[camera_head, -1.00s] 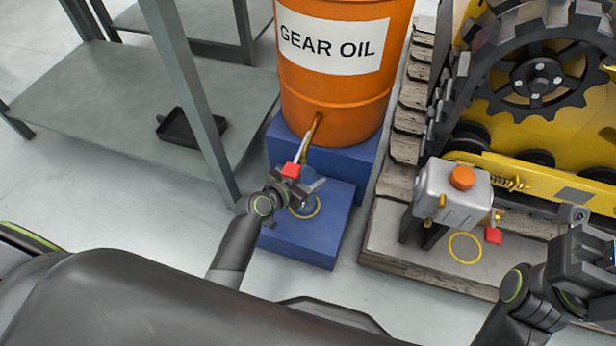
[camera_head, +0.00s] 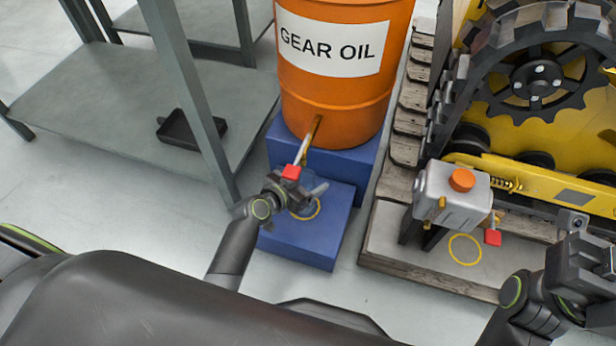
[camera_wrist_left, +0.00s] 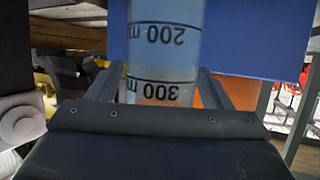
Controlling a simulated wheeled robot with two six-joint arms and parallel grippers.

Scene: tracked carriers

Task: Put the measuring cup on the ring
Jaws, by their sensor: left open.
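The clear measuring cup (camera_wrist_left: 166,50) fills the middle of the left wrist view, with its 200 and 300 marks upside down. My left gripper (camera_head: 304,194) is open, with a finger on either side of the cup. In the head view the gripper hides most of the cup, which is at the yellow ring (camera_head: 316,211) on the low blue block (camera_head: 325,238), under the drum's spout. I cannot tell whether the fingers touch it. A second yellow ring (camera_head: 465,249) lies bare on the grey board at the right. My right gripper (camera_head: 588,275) is at the lower right edge, its jaws unclear.
The orange gear oil drum (camera_head: 340,85) stands on a higher blue block, its spout with a red handle (camera_head: 291,172) close above my left gripper. A grey tank (camera_head: 450,196) with an orange cap stands behind the bare ring. A shelf post (camera_head: 190,100) rises at the left.

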